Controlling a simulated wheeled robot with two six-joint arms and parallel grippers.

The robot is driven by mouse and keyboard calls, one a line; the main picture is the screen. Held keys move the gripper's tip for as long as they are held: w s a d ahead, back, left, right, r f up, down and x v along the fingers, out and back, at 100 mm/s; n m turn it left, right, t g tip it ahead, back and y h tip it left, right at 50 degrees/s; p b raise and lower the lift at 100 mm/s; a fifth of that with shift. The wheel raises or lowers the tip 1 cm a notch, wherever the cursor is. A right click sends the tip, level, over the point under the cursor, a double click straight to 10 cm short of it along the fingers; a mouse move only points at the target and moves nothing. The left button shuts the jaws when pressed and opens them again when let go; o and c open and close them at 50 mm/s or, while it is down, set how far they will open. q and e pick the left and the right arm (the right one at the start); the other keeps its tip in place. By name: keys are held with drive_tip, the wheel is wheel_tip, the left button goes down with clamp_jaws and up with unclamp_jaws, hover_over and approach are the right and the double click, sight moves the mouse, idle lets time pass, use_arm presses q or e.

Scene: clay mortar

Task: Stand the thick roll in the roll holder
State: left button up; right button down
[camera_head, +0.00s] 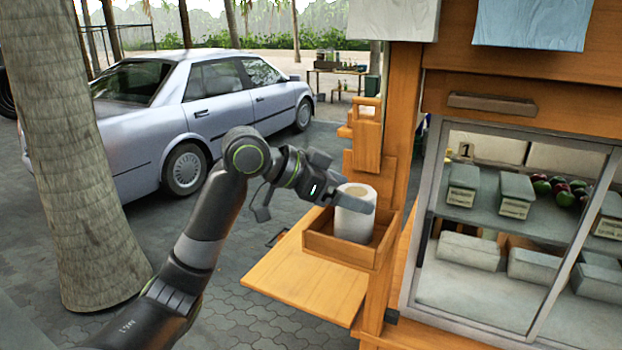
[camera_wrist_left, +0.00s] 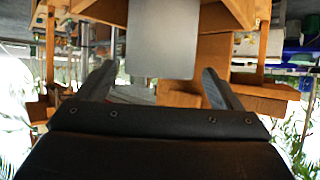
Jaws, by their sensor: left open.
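The thick roll (camera_head: 355,222), white and cylindrical, stands upright inside a wooden open-topped box (camera_head: 336,252), which looks like the roll holder. The roll's lower end is hidden by the box's front wall. My left gripper (camera_head: 314,209) is open. One finger hangs to the left of the box and the other crosses in front of the upper part of the roll. I cannot tell whether that finger touches the roll. In the left wrist view the open fingers (camera_wrist_left: 160,86) show with nothing clearly held between them. My right gripper is not in view.
A wooden flap (camera_head: 305,285) sticks out below the box. A wooden post (camera_head: 399,130) rises just right of it, beside a glass-fronted case (camera_head: 510,225). A tree trunk (camera_head: 85,170) and a parked car (camera_head: 200,115) stand to the left.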

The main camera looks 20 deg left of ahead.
use_arm(q)
drive_tip(key=b+v, duration=0.2)
drive_tip(key=v, duration=0.7)
drive_tip(key=shift+s+a+r, duration=0.15)
drive_tip(key=shift+s+a, duration=0.05)
drive_tip(key=shift+s, duration=0.05)
